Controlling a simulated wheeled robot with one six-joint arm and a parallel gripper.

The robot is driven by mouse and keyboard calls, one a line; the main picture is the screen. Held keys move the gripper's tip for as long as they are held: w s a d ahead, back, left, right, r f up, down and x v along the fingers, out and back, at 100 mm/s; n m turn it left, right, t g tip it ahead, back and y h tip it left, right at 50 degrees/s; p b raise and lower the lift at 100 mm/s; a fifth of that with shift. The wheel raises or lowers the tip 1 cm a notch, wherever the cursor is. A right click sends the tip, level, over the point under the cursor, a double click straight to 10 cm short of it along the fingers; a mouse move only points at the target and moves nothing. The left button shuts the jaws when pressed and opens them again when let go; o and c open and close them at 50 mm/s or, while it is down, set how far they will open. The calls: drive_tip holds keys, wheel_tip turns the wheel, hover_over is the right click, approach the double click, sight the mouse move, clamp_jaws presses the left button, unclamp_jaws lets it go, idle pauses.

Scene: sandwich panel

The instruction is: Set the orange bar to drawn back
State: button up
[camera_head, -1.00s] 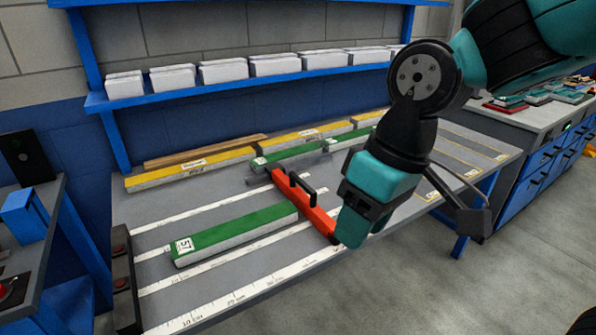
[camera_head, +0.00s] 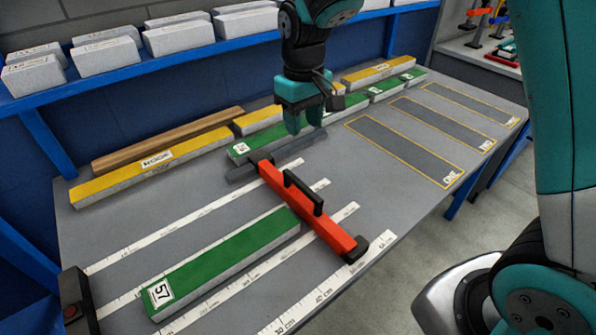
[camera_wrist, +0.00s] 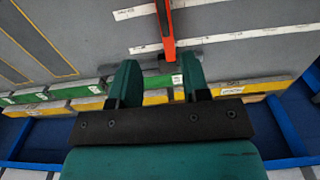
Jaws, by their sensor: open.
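The orange bar (camera_head: 318,217) lies across the grey table, over the white ruler strips, with a black handle (camera_head: 303,190) on top. Its far end meets a dark grey block (camera_head: 262,171), and a black piece (camera_head: 355,249) sits at its near end. My gripper (camera_head: 294,128) is open beyond the bar's far end, over the row of green blocks at the back. It does not touch the bar. In the wrist view the orange bar (camera_wrist: 166,32) shows beyond my fingertips (camera_wrist: 158,66). Nothing is clearly held between the fingers.
A green block marked 57 (camera_head: 222,262) lies left of the bar. Yellow blocks (camera_head: 155,164) and a wooden strip (camera_head: 165,140) line the back. White blocks stand on a blue shelf (camera_head: 180,54) above. Yellow-outlined slots (camera_head: 405,150) at the right are empty.

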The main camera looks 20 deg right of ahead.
sight(302, 185)
wheel_tip(302, 185, down, 17)
drive_tip(key=shift+s+r+p, duration=0.1)
drive_tip(key=shift+s+p, duration=0.05)
drive_tip(key=shift+p, duration=0.6)
drive_tip(key=shift+c, duration=0.2)
clamp_jaws()
